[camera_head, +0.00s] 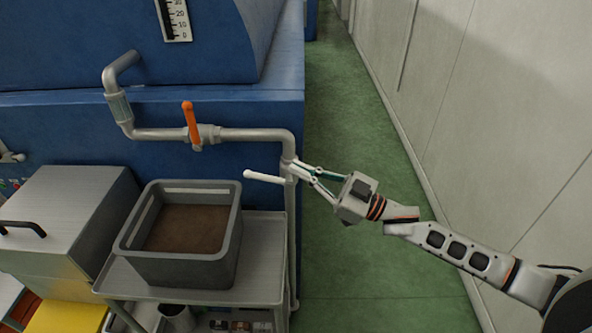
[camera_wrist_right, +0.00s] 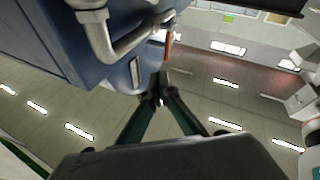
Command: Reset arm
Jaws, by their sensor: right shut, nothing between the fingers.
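My right gripper (camera_head: 292,172) reaches in from the right in the head view, its fingertips by the vertical run of the grey pipe (camera_head: 250,135). The fingers are shut with nothing between them. A white lever (camera_head: 264,177) sticks out to the left beside the fingertips; I cannot tell whether they touch it. In the right wrist view the closed fingertips (camera_wrist_right: 161,96) point up toward the blue machine and ceiling. My left gripper is not in view.
An orange valve lever (camera_head: 191,122) stands on the pipe in front of the blue machine (camera_head: 270,105). A grey crate (camera_head: 185,268) with brown contents sits on a metal cart (camera_head: 262,255). A green aisle (camera_head: 350,120) lies open between machine and pale wall (camera_head: 490,110).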

